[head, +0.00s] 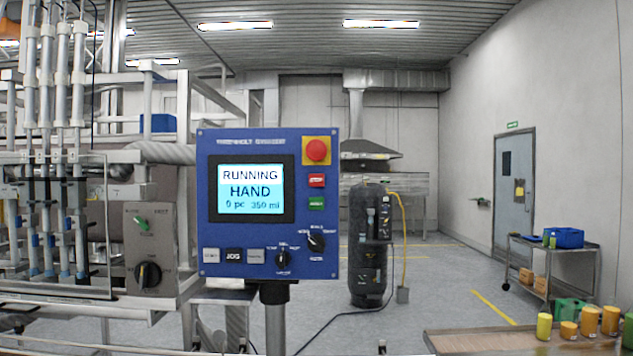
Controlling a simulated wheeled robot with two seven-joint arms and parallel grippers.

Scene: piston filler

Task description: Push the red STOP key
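The panel's screen (251,190) reads RUNNING, HAND, 0 pc, 350 ml. Neither of my grippers shows in the head view. Nothing covers the STOP key.
The JOG key (234,255) and two selector knobs (283,258) are low on the panel. The filler frame (150,152) stands at the left. A bench (470,342) with yellow and orange containers is at the lower right. Open floor lies behind the panel.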

